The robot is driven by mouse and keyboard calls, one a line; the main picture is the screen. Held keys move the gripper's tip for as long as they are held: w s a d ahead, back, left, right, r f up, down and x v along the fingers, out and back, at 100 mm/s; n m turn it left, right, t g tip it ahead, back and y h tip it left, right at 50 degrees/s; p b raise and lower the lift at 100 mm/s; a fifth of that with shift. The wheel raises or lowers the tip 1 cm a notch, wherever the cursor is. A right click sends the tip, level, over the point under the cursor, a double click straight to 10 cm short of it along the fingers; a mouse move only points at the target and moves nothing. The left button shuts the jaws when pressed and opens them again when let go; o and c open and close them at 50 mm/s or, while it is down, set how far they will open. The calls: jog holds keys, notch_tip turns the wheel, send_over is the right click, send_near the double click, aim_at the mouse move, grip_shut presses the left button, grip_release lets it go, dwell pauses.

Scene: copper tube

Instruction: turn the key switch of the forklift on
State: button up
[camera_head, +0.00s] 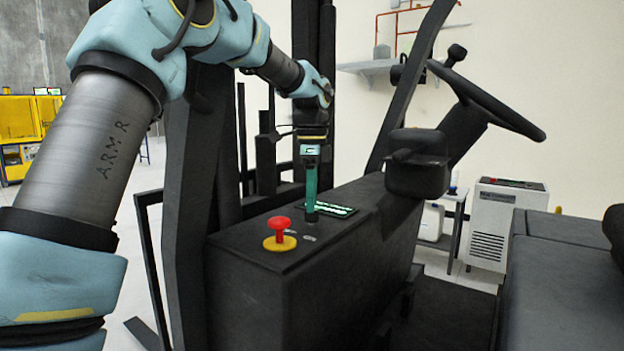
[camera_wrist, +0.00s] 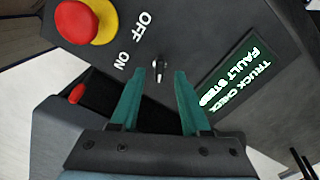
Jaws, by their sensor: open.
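The key switch (camera_wrist: 159,66) is a small metal key on the dark forklift console (camera_head: 300,265). In the wrist view it shows just ahead of and between my two green fingertips. The white OFF and ON labels (camera_wrist: 133,42) are beside it. I cannot tell which label the key points to. My gripper (camera_wrist: 160,76) is open, with a finger on each side of the key's line and no visible contact. In the head view my gripper (camera_head: 311,213) points straight down at the console top, and it hides the key there.
A red emergency button on a yellow base (camera_head: 279,236) stands on the console near my gripper. A lit green display (camera_head: 330,209) lies on the other side. The steering wheel (camera_head: 490,100) and a black box-shaped part (camera_head: 417,165) are to the right.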

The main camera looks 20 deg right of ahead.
notch_tip(320, 180, up, 9)
jog(key=b, duration=0.1)
jog(key=shift+f, duration=0.1)
dwell(0.6)
